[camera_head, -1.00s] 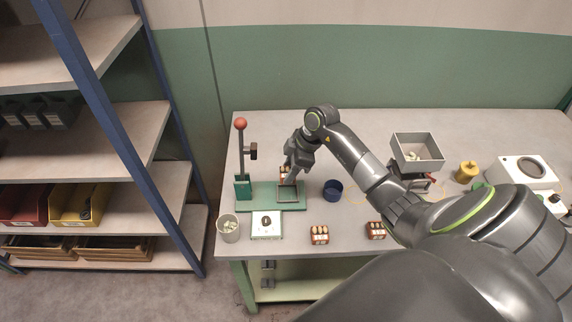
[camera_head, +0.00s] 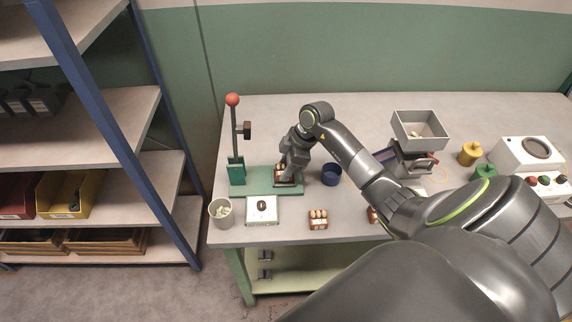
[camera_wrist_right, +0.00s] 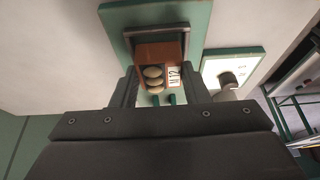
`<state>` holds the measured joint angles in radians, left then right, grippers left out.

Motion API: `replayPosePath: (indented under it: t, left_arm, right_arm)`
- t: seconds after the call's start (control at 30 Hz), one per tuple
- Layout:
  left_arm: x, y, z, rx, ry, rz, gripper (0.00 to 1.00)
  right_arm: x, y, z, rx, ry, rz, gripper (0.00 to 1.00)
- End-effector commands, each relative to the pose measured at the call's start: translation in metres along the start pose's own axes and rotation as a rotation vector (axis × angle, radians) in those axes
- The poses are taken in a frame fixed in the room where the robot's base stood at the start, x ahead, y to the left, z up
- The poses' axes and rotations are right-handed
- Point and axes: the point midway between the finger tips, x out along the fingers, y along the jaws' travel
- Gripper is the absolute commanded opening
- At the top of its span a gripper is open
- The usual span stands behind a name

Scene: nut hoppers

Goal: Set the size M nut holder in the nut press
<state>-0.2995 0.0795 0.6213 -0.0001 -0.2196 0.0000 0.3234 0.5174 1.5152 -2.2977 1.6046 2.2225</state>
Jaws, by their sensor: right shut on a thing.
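The nut press has a green base (camera_head: 258,180) and an upright with a red-knobbed lever (camera_head: 233,100). A metal frame (camera_wrist_right: 186,38) is fixed on its base. My right gripper (camera_head: 287,172) is over this frame, shut on a brown nut holder (camera_head: 281,168). My left gripper is out of view.
Another nut holder (camera_head: 318,221) stands at the table's front; a third (camera_head: 373,215) is partly behind my arm. A white square device (camera_head: 261,211) and a grey cup (camera_head: 222,212) are in front of the press. A blue cup (camera_head: 331,174) stands just right of the press.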

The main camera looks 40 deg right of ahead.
Motion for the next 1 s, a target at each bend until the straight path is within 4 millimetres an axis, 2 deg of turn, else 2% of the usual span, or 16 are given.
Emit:
replayPosePath:
  t: [1.0]
  left_arm:
    - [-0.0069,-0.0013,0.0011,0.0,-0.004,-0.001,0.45]
  right_arm:
    - [-0.001,-0.0003,-0.0003,0.0,0.0,0.0,0.18]
